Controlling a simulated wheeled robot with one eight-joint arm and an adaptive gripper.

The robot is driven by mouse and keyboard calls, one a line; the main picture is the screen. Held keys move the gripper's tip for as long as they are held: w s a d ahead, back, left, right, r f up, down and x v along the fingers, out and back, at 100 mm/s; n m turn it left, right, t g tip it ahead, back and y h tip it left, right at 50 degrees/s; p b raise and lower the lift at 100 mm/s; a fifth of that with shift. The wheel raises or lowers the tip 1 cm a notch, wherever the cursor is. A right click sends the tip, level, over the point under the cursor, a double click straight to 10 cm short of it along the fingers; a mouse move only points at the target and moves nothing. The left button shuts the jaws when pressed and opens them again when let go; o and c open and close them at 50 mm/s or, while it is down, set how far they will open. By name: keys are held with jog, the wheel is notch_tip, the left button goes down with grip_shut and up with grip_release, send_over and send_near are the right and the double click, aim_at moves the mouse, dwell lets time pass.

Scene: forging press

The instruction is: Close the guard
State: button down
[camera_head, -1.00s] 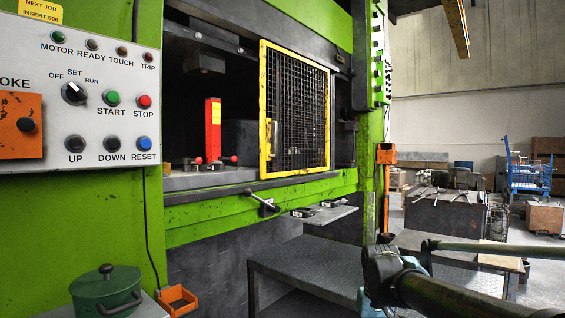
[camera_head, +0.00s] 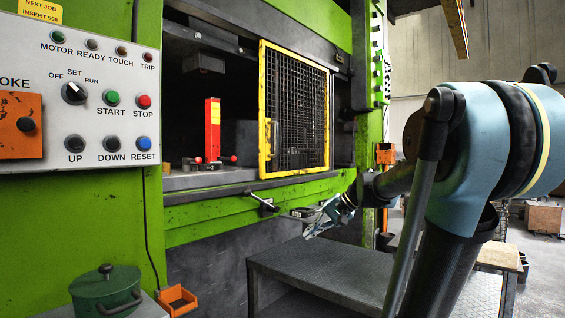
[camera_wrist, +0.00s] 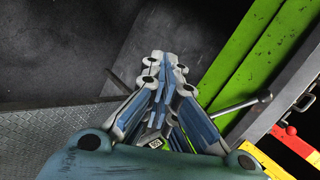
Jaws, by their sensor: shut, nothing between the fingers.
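The guard (camera_head: 296,112) is a yellow-framed black mesh panel in the head view. It stands over the right part of the press opening, and the left part of the opening is uncovered. A small handle (camera_head: 271,136) sits on its left frame edge. My gripper (camera_head: 309,234) is below and to the right of the guard, in front of the green sill, apart from the guard. In the wrist view my gripper (camera_wrist: 166,62) has its fingers together with nothing between them. A piece of yellow frame (camera_wrist: 262,158) shows at the wrist view's lower right.
A lever (camera_head: 262,202) sticks out from the green sill (camera_head: 230,219) near my gripper; its ball-ended rod (camera_wrist: 240,105) shows in the wrist view. A dark metal platform (camera_head: 320,268) stands below. A red block (camera_head: 212,130) stands inside the opening. The control panel (camera_head: 80,95) is left.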

jog(key=w+a+r+m+t+y, duration=0.2)
jog(key=w+r+y, duration=0.2)
jog(key=w+r, duration=0.85)
jog(key=m+t+y, duration=0.2)
jog(key=y, duration=0.2)
send_near(279, 159)
jog(key=x, duration=0.5)
jog(key=shift+a, duration=0.2)
jog(key=shift+s+a+r, duration=0.25)
jog(key=shift+s+a, duration=0.45)
jog(key=shift+s, duration=0.05)
jog(key=shift+s+a+r, duration=0.25)
jog(key=shift+s+a, duration=0.45)
jog(key=shift+a, duration=0.05)
